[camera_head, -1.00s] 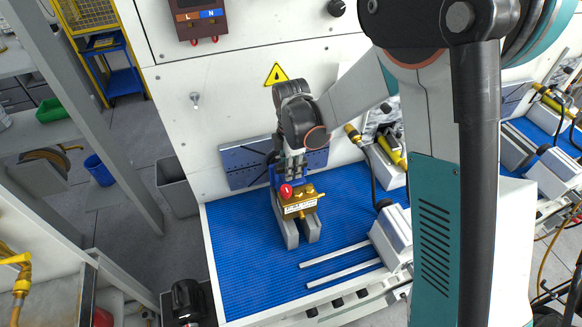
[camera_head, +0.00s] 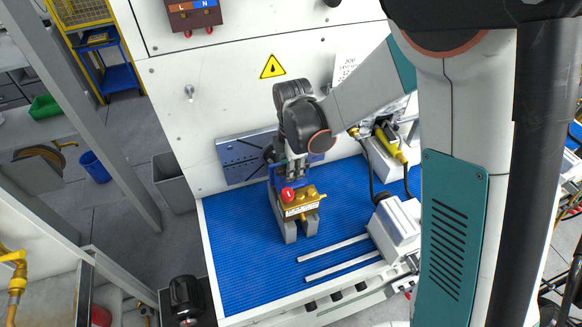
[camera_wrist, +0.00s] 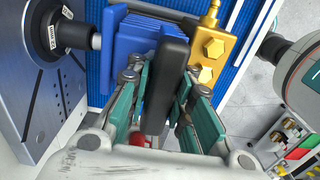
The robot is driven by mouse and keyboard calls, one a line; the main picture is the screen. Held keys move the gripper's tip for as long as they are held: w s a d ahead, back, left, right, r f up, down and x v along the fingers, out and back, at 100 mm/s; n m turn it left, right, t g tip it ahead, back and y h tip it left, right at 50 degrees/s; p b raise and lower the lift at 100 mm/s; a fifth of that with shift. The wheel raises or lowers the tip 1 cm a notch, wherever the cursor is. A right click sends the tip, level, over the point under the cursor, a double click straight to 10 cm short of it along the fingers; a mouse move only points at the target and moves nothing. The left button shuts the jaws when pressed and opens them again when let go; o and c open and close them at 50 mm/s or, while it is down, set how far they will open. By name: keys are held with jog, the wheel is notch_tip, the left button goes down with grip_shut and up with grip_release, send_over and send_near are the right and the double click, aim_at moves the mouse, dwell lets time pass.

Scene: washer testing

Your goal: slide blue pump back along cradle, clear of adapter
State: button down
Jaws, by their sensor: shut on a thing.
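The blue pump (camera_head: 276,188) sits on the grey cradle rails (camera_head: 289,232); its brass head (camera_head: 302,208) with a red knob lies towards the front rail ends. In the wrist view the pump's blue finned body (camera_wrist: 122,65) and brass fittings (camera_wrist: 209,48) show. My gripper (camera_head: 296,172) is shut on the pump's black handle (camera_wrist: 166,80), with the teal fingers on either side. The black adapter (camera_wrist: 73,35) juts from the grey plate (camera_wrist: 35,75) at left, close to the pump's side port.
The drilled grey plate (camera_head: 238,158) stands behind the pump against the white panel (camera_head: 225,100). The blue ribbed mat (camera_head: 235,265) is clear at front left. Two light rails (camera_head: 335,265) and a grey-white unit (camera_head: 395,228) lie right. My arm covers the far right.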

jog(key=shift+s+d, duration=0.1)
jog(key=shift+s, duration=0.25)
jog(key=c, duration=1.3)
grip_release()
jog(key=shift+r, duration=0.1)
jog(key=shift+c, duration=0.2)
jog(key=shift+r, duration=0.1)
